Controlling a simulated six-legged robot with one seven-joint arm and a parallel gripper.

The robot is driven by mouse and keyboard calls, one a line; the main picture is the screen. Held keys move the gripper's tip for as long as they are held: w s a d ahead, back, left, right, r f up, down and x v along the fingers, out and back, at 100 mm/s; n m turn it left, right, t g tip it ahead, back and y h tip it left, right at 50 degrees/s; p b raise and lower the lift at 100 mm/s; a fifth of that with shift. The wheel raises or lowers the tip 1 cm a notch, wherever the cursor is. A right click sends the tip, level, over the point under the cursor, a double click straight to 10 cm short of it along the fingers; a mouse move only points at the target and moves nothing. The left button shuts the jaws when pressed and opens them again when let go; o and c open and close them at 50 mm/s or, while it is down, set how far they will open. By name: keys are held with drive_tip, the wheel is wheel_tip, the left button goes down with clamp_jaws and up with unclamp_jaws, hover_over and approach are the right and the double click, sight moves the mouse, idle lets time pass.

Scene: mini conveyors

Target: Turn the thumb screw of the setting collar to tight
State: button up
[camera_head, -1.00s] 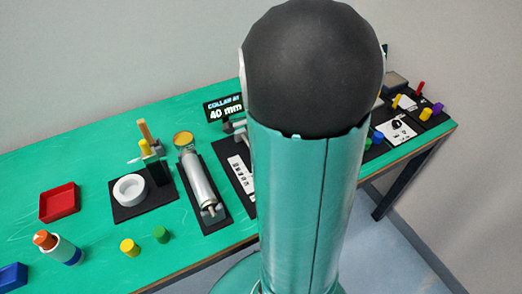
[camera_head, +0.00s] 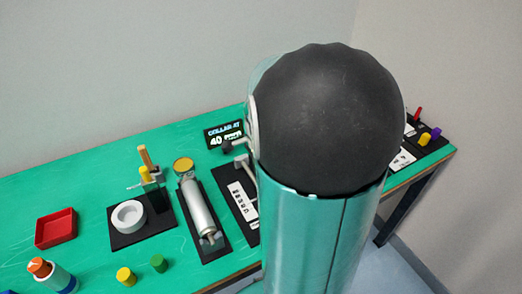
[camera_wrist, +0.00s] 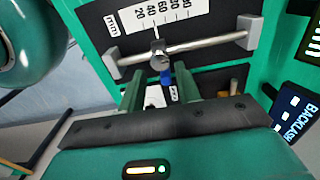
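The setting collar (camera_wrist: 158,47) is a small grey ring on a silver rod between two grey end blocks, in the wrist view. It sits near the 40 mark of a white scale (camera_wrist: 160,14). A grey lump (camera_wrist: 160,61) on its near side looks like the thumb screw; whether it is tight I cannot tell. My gripper (camera_wrist: 162,88) has its two green fingers apart with nothing held, short of the collar. In the head view my arm hides the gripper and the collar. There the scale plate (camera_head: 240,198) and one end block (camera_head: 241,161) show.
A sign (camera_head: 224,135) reads "COLLAR AT 40 mm", partly covered. A silver cylinder (camera_head: 197,205), white ring (camera_head: 128,216), red tray (camera_head: 56,228) and yellow (camera_head: 125,276) and green (camera_head: 159,263) pegs stand left. A blue piece (camera_wrist: 166,77) shows between my fingers, beyond them. A "BACKLASH" display (camera_wrist: 292,115) is at right.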

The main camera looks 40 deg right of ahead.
wheel_tip(320, 180, up, 11)
drive_tip(key=shift+f, duration=0.15)
idle(0.5)
drive_tip(key=s+a+r+n+t, duration=0.2)
drive_tip(key=a+n, duration=0.8)
drive_tip(key=a, duration=0.1)
drive_tip(key=s+a+r+n+t, duration=0.1)
drive_tip(key=s+a+n+t, duration=0.2)
drive_tip(key=a+n, duration=0.8)
drive_tip(key=shift+a+r+t, duration=0.3)
drive_tip(key=shift+a+r, duration=0.1)
drive_tip(key=shift+a, duration=0.05)
